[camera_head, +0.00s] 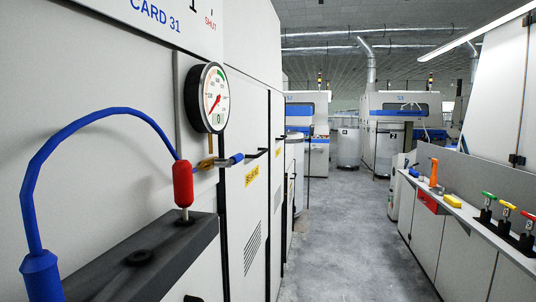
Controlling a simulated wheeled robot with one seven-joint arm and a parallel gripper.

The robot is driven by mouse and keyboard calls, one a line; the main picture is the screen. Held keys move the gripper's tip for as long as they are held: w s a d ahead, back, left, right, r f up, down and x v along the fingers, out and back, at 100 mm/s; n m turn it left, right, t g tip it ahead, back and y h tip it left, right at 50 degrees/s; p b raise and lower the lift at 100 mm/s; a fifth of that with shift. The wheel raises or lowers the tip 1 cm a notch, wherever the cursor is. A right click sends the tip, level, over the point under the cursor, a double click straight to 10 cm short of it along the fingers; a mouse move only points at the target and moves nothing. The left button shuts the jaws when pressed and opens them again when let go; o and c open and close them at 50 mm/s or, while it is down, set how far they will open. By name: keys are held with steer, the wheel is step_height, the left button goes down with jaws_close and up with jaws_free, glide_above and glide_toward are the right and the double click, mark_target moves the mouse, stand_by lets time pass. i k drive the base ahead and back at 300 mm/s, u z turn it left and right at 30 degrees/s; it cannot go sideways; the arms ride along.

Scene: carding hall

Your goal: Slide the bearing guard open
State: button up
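My gripper is not in view. I cannot pick out the bearing guard for sure. A small yellow label (252,175) is on the pale side panel of the card machine (100,80) at left, its lettering too small to read surely. A black handle (257,153) sticks out above this label. Whether either belongs to the guard, and whether the guard is open or shut, I cannot tell.
A round gauge (208,97) juts from the machine. The grey aisle floor (340,245) is clear. A bench (470,215) with colored-handled tools lines the right.

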mark_target(246, 132)
steer(key=z, duration=0.05)
steer(key=i, duration=1.6)
steer(key=z, duration=0.05)
